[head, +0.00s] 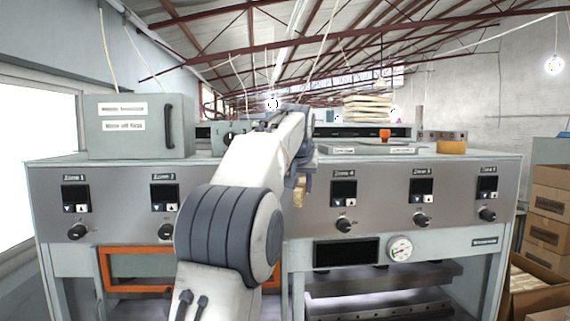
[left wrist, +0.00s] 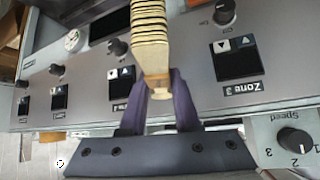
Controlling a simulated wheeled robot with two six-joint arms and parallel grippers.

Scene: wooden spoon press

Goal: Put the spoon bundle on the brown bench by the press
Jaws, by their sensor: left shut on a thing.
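The spoon bundle (left wrist: 150,40) is a stack of pale wooden pieces with dark gaps between them. My left gripper (left wrist: 160,88) is shut on its near end in the left wrist view. In the head view a small part of the bundle (head: 299,193) shows beside my forearm, held up in front of the press (head: 310,205); my arm hides most of the gripper. The press is a wide grey machine with several zone displays and knobs. I cannot make out the brown bench in either view. My right gripper is not in view.
A pale stack (head: 368,109) is behind. Cardboard boxes (head: 548,205) are piled at the right. An orange frame (head: 104,270) is at the lower left of the press.

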